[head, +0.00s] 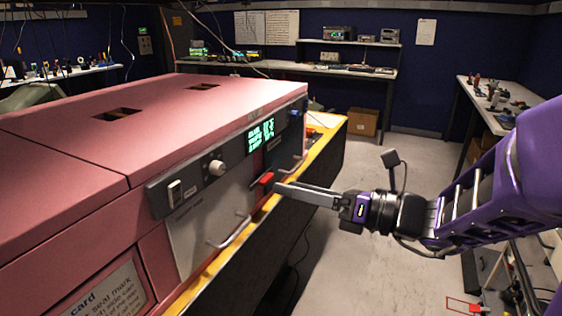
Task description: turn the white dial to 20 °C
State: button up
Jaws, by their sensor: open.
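The white dial (217,168) is a round knob on the dark control strip of the pink foam enclosure (215,92). A lit display (261,134) with green text sits to its right; I cannot read the text surely. My gripper (278,188) reaches in from the right and points left at the enclosure's front. It is open and empty, its fingers seen nearly edge-on. It is to the right of the dial and a little lower, apart from it. The dial is in clear view, but its setting is too small to read.
A red part (266,180) on the front lies close to my fingertips. Metal handles (230,232) stick out below. A yellow-edged bench (218,262) carries the enclosure. The grey floor (345,240) beside it is open.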

aim_at(222, 170)
jog(key=b+x, duration=0.3)
jog(key=x, duration=1.1)
jog(key=shift+r, duration=0.15)
jog(key=shift+d, duration=0.1)
grip_shut()
